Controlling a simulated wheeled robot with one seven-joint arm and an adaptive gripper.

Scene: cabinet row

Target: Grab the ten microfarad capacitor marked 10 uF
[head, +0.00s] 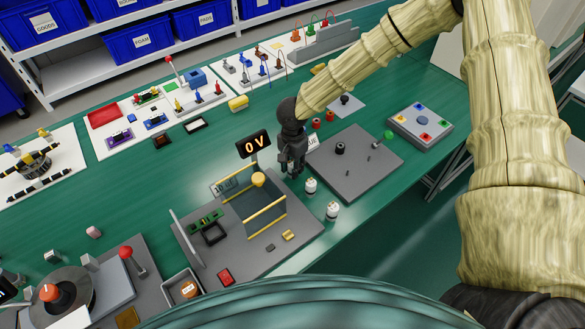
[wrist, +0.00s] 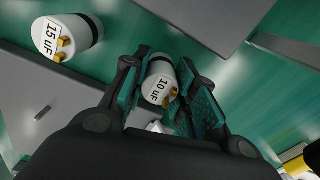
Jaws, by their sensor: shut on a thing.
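The white capacitor marked 10 uF (wrist: 159,82), with a dark band and two brass terminals, sits between the fingers of my gripper (wrist: 168,92) in the wrist view. The fingers are closed on its sides. Another white capacitor, marked 15 uF (wrist: 68,38), lies apart at the upper left of that view. In the head view my gripper (head: 291,168) points down over the green bench. Two white capacitors, a nearer one (head: 332,210) and one beside the gripper (head: 310,185), show there; their markings are too small to read.
A grey board with a clear-walled, yellow-edged fixture (head: 262,212) and a 0 V display (head: 254,143) stands left of the gripper. A grey plate with a dark knob (head: 352,165) lies to the right. A button box (head: 420,123) stands farther right. Blue bins (head: 137,35) line the back shelf.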

